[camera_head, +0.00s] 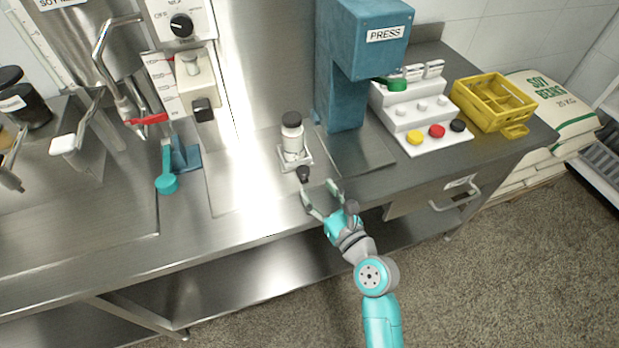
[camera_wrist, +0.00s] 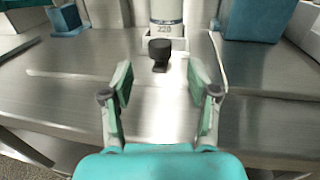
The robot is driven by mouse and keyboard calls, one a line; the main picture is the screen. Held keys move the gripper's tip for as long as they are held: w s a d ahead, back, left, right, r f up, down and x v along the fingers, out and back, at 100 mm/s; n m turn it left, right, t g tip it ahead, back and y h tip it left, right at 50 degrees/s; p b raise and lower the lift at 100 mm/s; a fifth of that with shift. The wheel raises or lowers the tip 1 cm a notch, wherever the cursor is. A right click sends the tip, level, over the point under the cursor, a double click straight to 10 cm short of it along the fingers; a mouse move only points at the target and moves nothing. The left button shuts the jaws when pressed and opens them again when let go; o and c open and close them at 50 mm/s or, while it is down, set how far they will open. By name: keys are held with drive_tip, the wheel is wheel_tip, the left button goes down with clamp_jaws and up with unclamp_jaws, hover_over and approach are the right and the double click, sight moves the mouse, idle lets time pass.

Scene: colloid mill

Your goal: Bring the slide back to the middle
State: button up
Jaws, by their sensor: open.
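The slide is a small white tray (camera_head: 307,163) on the steel counter, with a black knob (camera_head: 303,174) at its front. A white jar (camera_head: 292,142) with a dark lid stands upright on it. In the wrist view the knob (camera_wrist: 160,50) is straight ahead, between the lines of my fingers, with the jar (camera_wrist: 166,12) partly cut off behind it. The slide is well to the right of the dial unit and close to the blue press. My gripper (camera_head: 318,188) is open and empty at the counter's front, just short of the knob. Its fingers also show in the wrist view (camera_wrist: 160,82).
The blue press (camera_head: 345,95) stands right of the slide. Beyond it are a white stepped rack (camera_head: 405,115) with coloured knobs and a yellow crate (camera_head: 490,105). A teal-handled lever (camera_head: 167,183) is at the left. The counter between that lever and the slide is clear.

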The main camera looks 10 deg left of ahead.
drive_tip(key=shift+v, duration=2)
drive_tip(key=s+d+f+n+t+h, duration=0.1)
drive_tip(key=s+d+f+n+h, duration=0.4)
drive_tip(key=s+d, duration=0.4)
drive_tip(key=s+d+f+n+t+h, duration=0.1)
drive_tip(key=s+d+f+n+h, duration=0.4)
drive_tip(key=s+d, duration=0.45)
drive_tip(key=s+d+r+n+h, duration=0.1)
drive_tip(key=s+d+r+n, duration=0.2)
drive_tip(key=s+n, duration=0.5)
drive_tip(key=s+d+r+n+h, duration=0.1)
drive_tip(key=s+d+r+n, duration=0.1)
drive_tip(key=s+r+n, duration=0.3)
drive_tip(key=shift+s+d+r+n, duration=0.2)
drive_tip(key=shift+s+d+n, duration=0.2)
drive_tip(key=shift+s+n, duration=2.25)
drive_tip(key=shift+s+m, duration=0.55)
